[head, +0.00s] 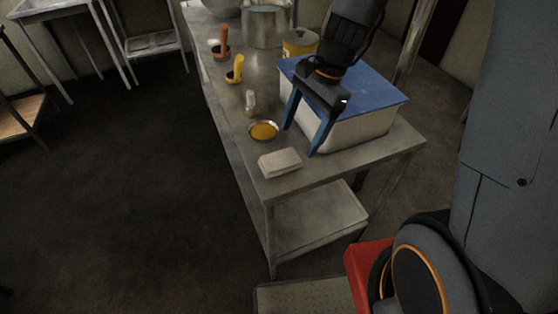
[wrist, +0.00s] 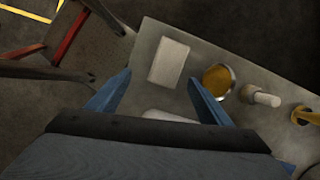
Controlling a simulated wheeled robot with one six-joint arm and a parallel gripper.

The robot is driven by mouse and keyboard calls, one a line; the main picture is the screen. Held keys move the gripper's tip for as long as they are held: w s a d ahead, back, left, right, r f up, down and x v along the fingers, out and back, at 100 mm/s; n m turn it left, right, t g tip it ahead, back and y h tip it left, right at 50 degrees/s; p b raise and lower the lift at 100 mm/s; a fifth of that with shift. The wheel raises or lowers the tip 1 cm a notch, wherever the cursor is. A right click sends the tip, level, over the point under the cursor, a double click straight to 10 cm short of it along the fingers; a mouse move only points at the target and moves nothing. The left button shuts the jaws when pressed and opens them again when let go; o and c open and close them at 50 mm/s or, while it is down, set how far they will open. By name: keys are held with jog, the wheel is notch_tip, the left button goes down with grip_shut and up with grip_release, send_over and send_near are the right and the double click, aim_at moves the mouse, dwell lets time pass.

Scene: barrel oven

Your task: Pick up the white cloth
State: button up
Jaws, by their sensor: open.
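The white cloth (head: 280,162) lies folded as a small flat block near the front corner of the metal table (head: 330,168). In the wrist view the cloth (wrist: 169,62) lies on the table top, ahead of and between the fingertips, apart from them. My gripper (head: 302,138) is open and empty, with its blue fingers pointing down beside the white bin, to the right of and above the cloth. In the wrist view my gripper (wrist: 160,85) shows its two blue fingers spread wide.
A small bowl of yellow contents (head: 263,131) stands just behind the cloth, with a small shaker (head: 250,103) beyond it. A white bin with a blue lid (head: 365,128) stands close to my gripper. Yellow (head: 236,70) and orange (head: 221,43) bottles stand farther back.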

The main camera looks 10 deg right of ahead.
aim_at(281, 158)
jog(key=shift+w+a+f+m+y, duration=0.25)
jog(key=shift+w+a+m, duration=0.15)
jog(key=shift+a+m, duration=0.15)
jog(key=shift+w+a+f+m+y, duration=0.15)
jog(key=shift+w+a+f+m, duration=0.15)
jog(key=shift+a+m, duration=0.25)
jog(key=shift+x, duration=0.8)
jog(key=shift+d+p+x, duration=0.15)
jog(key=shift+p+x, duration=0.1)
jog(key=shift+x, duration=1.2)
jog(key=shift+d+p+x, duration=0.15)
jog(key=shift+p+x, duration=0.1)
jog(key=shift+x, duration=1.2)
jog(key=shift+f, duration=0.35)
jog(key=shift+c, duration=0.5)
jog(key=c, duration=1)
